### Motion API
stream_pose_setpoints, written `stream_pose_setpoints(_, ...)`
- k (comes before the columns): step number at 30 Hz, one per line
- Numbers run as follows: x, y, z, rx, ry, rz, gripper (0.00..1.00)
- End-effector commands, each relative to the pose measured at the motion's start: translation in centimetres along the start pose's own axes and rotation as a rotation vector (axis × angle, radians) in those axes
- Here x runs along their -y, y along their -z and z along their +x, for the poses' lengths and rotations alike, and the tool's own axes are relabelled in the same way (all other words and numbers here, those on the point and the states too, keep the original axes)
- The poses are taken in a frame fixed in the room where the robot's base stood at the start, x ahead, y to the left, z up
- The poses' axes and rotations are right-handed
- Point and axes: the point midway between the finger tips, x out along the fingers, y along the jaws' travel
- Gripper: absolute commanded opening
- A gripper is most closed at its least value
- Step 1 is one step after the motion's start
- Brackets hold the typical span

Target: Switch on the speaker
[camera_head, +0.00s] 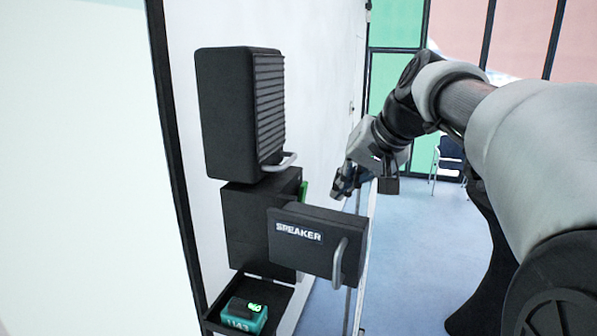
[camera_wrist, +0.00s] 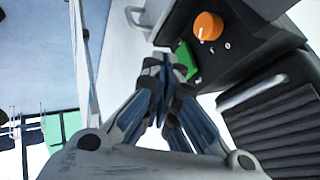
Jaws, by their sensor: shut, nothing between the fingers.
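The speaker box (camera_head: 245,225) is a dark unit on the white wall, and its door marked SPEAKER (camera_head: 315,240) stands swung open with a metal handle. In the wrist view, a dark panel carries an orange knob (camera_wrist: 208,26) with small white marks beside it. A green part (camera_wrist: 187,62) sits next to the knob; a green edge also shows in the head view (camera_head: 304,190). My gripper (camera_head: 340,190) is shut and empty, to the right of the box. In the wrist view its fingertips (camera_wrist: 165,68) appear close beside the green part; I cannot tell whether they touch.
A black louvred unit (camera_head: 240,115) with a handle hangs above the box. The open door juts out below my gripper.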

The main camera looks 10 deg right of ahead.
Motion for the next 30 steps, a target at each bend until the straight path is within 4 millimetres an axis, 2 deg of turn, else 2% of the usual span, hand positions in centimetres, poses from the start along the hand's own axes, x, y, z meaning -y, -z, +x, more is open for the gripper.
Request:
stream_pose_setpoints(1, 0.0, -0.1, 1.3, 0.005, 0.0, -0.001, 0.0)
stream_pose_setpoints(5, 0.0, -0.1, 3.9, 0.004, 0.0, 0.0, 0.0)
stream_pose_setpoints(7, 1.4, 0.1, 4.1, 0.001, 0.002, -0.004, 0.0)
stream_pose_setpoints(12, 3.2, 0.3, 4.8, 0.0, 0.001, -0.003, 0.0)
stream_pose_setpoints(26, 3.7, 0.3, 5.1, -0.001, 0.0, -0.001, 0.0)
stream_pose_setpoints(30, 4.8, 0.5, 5.1, 0.002, 0.001, -0.002, 0.0)
